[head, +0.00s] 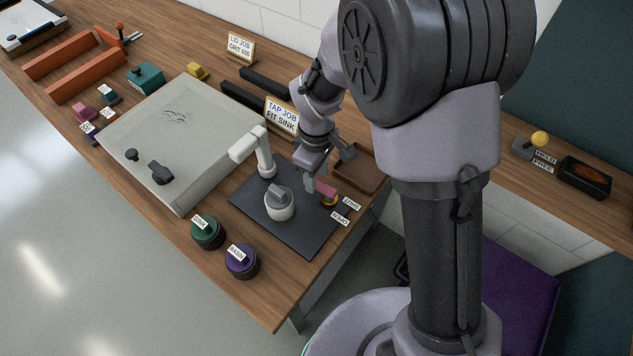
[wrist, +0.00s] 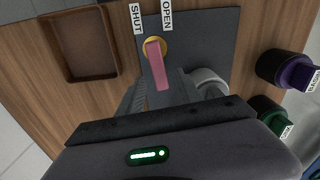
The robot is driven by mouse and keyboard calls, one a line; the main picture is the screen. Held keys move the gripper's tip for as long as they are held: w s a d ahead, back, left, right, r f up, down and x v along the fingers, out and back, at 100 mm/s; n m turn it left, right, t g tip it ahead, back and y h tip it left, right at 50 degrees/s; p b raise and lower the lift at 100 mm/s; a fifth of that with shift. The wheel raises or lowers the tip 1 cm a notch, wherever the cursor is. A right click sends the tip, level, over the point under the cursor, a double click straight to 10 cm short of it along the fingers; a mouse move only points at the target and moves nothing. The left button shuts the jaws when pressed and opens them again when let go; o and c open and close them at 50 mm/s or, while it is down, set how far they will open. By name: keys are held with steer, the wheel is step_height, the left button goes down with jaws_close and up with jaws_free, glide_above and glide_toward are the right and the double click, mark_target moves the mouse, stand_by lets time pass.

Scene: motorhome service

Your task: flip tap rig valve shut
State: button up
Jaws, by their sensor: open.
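The tap rig is a dark mat (head: 285,228) with a white spout (head: 262,155), a round white base with a grey top (head: 279,204), and a valve. The valve's pink lever (head: 325,188) sits on a brass pivot (head: 328,201); the lever also shows in the wrist view (wrist: 157,68). Labels SHUT (wrist: 137,18) and OPEN (wrist: 166,15) lie beyond the pivot, and the lever's free end points away from them, towards my gripper. My gripper (head: 317,181) is open at the lever. In the wrist view its fingers (wrist: 160,92) flank the lever; contact cannot be told.
A brown tray (head: 360,170) lies beside the mat. Green (head: 208,233) and purple (head: 242,262) knobs stand at the bench's front edge.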

steer(key=shift+f, duration=0.95)
jaws_close()
steer(key=shift+w+d+m, duration=0.15)
steer(key=shift+w+m, duration=0.1)
steer(key=shift+m, duration=0.55)
jaws_free()
